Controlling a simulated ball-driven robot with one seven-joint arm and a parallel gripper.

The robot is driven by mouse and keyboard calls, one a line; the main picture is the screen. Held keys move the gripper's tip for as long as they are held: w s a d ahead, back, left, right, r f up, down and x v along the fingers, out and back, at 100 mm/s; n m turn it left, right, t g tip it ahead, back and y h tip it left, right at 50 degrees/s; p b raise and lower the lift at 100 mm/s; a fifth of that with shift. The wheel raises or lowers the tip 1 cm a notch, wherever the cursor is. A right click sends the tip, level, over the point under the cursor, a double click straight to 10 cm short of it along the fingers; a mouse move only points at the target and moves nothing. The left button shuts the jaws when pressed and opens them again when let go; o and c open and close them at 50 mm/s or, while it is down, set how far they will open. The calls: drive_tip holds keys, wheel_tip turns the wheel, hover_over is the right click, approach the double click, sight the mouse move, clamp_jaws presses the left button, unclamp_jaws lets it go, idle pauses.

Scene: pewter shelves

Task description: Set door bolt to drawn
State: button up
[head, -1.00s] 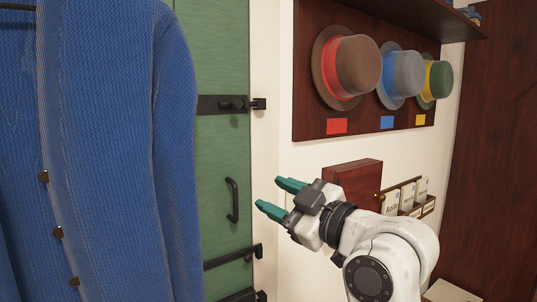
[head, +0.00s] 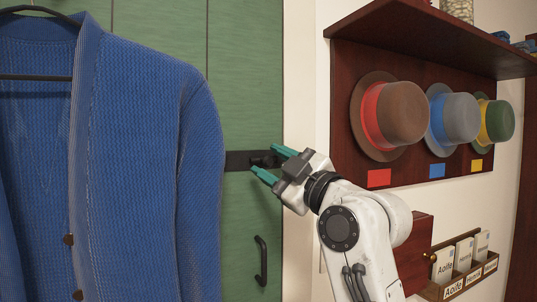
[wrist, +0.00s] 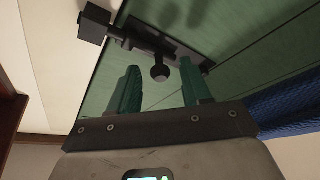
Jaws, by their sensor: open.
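The dark door bolt (head: 240,160) is mounted across the green door (head: 235,95). My gripper (head: 267,162) is open at the bolt's right end and partly hides it in the head view. In the wrist view the bolt's round knob (wrist: 159,73) shows in the gap between my two green fingers (wrist: 160,85). I cannot tell whether the fingers touch it. The bolt's rod appears to run across to the block-like keeper (wrist: 94,22) on the pale frame.
A blue cardigan (head: 140,160) hangs close in front of the door on the left. A hat board (head: 350,150) with three hats and a shelf (head: 440,35) is at right. A letter rack (head: 465,275) sits below. The door's handle (head: 261,262) is below the bolt.

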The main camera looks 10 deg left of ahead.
drive_tip(key=shift+w+a+r, duration=0.2)
drive_tip(key=shift+w+a, duration=0.2)
drive_tip(key=shift+a, duration=0.15)
drive_tip(key=shift+c, duration=0.3)
drive_tip(key=shift+d+r, duration=0.1)
clamp_jaws()
